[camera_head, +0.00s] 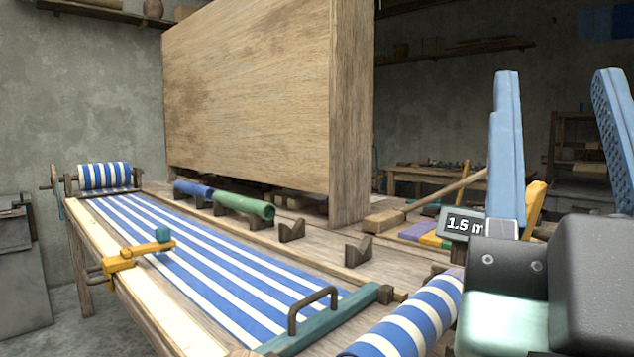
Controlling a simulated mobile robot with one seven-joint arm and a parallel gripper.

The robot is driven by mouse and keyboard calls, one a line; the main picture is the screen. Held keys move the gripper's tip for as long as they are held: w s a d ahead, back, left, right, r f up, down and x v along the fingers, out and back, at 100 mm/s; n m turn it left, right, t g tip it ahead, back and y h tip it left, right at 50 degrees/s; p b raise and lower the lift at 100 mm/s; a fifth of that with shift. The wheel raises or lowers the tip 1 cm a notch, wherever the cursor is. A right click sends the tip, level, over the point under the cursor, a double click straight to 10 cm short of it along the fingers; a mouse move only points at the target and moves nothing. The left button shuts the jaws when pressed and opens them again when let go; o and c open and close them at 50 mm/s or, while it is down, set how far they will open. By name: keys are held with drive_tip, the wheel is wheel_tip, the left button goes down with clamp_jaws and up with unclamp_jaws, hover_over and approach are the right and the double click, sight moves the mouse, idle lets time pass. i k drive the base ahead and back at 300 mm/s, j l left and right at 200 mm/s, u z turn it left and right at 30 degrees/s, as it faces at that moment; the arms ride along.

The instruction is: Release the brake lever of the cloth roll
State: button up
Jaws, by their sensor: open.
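A blue-and-white striped cloth roll (410,318) lies at the near right end of the loom. A second, smaller striped roll (104,176) sits at the far left end, with a thin grey-blue bar (56,190) beside it. I cannot tell whether that bar is the brake lever. My gripper (558,76) is raised at the right, its blue fingers pointing up, wide apart and empty. It stands to the right of the near roll and hides what is behind it. A yellow piece (535,203) shows partly behind the fingers; I cannot tell what it is.
Striped cloth (215,265) stretches along the loom, with a teal bar with a dark handle (312,308) across its near end. A yellow clamp (135,257) grips the left edge. A tall wooden panel (250,95) stands behind. A "1.5 m" sign (462,225) is beside my gripper.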

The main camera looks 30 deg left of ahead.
sight(59, 199)
drive_tip(key=u, duration=2.1)
